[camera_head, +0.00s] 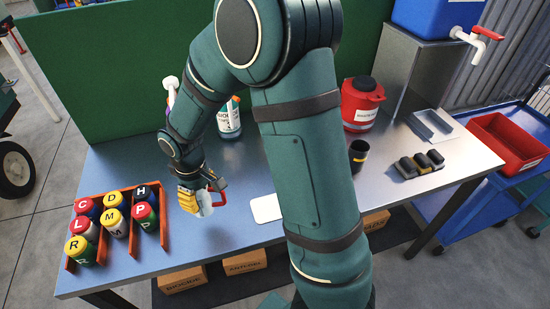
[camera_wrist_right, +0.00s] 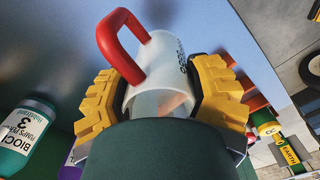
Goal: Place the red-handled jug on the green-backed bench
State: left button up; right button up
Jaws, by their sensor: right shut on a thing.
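The red-handled jug (camera_head: 206,208) is a small whitish translucent vessel with a red loop handle. It is at the front left of the bench (camera_head: 140,262) with the green back panel (camera_head: 120,70). My right gripper (camera_head: 197,198) has its yellow fingers shut on the jug. In the right wrist view the jug (camera_wrist_right: 160,75) sits between both yellow pads with its handle free to one side. I cannot tell whether its base touches the bench top. My left gripper is not in view.
An orange rack (camera_head: 128,240) of several lettered canisters stands left of the jug. A white pad (camera_head: 266,208) lies right of the jug.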

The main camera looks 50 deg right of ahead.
jog(key=d+r+n+p, duration=0.2)
jog(key=d+r+n, duration=0.2)
jog(key=d, duration=0.1)
jog(key=f, duration=0.5)
jog(key=f+b, duration=0.1)
jog(key=f, duration=0.4)
jog(key=shift+s+d+b, duration=0.15)
jog(key=shift+s+b, duration=0.05)
jog(key=shift+b, duration=0.1)
jog(key=shift+w+f, duration=0.15)
jog(key=shift+f, duration=0.25)
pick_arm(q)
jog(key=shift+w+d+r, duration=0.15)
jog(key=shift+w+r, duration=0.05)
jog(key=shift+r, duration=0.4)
pick_arm(e)
jog(key=shift+r, duration=0.1)
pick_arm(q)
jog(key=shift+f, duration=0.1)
pick_arm(e)
jog(key=o, duration=1.2)
jog(key=shift+f, duration=0.2)
jog(key=shift+o, duration=0.2)
